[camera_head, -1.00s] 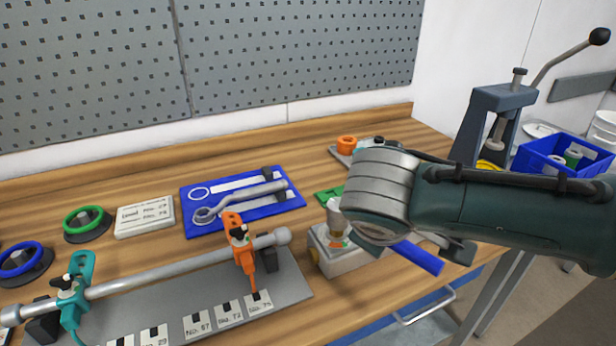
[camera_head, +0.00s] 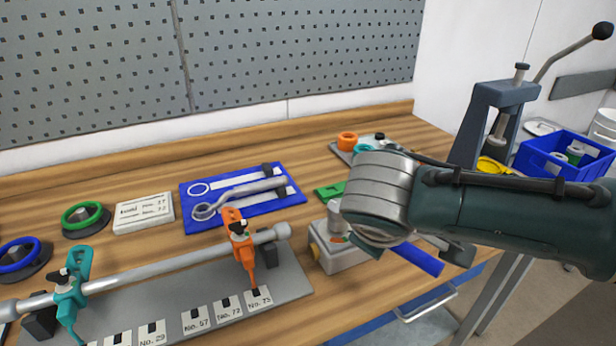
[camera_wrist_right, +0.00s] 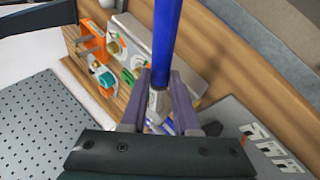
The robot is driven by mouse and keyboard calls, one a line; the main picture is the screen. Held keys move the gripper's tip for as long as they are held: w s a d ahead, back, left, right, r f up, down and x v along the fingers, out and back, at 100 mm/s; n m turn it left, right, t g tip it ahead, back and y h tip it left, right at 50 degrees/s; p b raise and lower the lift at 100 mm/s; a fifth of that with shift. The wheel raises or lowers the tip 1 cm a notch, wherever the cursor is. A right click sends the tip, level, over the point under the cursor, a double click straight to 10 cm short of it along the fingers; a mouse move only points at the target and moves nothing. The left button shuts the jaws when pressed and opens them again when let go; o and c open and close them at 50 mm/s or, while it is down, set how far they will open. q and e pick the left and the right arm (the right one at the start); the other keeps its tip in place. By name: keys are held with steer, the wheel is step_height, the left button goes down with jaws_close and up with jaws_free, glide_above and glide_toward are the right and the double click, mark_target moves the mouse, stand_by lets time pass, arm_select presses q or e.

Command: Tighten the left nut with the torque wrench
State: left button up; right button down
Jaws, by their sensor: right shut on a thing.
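The torque wrench shows as a blue handle (camera_head: 422,262) beyond my right wrist, and the blue bar (camera_wrist_right: 166,40) runs between the fingers in the wrist view. My right gripper (camera_wrist_right: 158,98) is shut on it. In the head view my wrist hides the fingers and most of the tool. A metal shaft (camera_head: 150,268) on a grey plate carries a teal agitator (camera_head: 72,288) at left and an orange agitator (camera_head: 240,250) at right. Each has a small dark nut on top; the left nut (camera_head: 66,273) is far from my right gripper. My left gripper is not in view.
A pale block (camera_head: 330,258) stands close to my wrist. A blue mat (camera_head: 290,205) holds a ring wrench (camera_head: 250,190). Green (camera_head: 86,218) and blue (camera_head: 22,258) ringed parts lie left. A press (camera_head: 500,110) and blue bin (camera_head: 540,158) stand right. Bare wood lies behind the mat.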

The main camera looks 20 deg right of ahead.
steer(key=shift+f+b, duration=0.3)
steer(key=shift+f, duration=0.1)
stand_by(0.4)
steer(key=shift+a, duration=0.1)
steer(key=a+m+g+h+b, duration=0.1)
steer(key=m, duration=0.1)
steer(key=a+m+g+b, duration=0.1)
steer(key=a+m+b, duration=0.1)
steer(key=shift+s+a+m+g+h+b, duration=0.1)
steer(key=shift+a+m+g+h+b, duration=0.2)
steer(key=shift+h, duration=0.1)
stand_by(0.5)
steer(key=shift+a, duration=0.1)
stand_by(0.4)
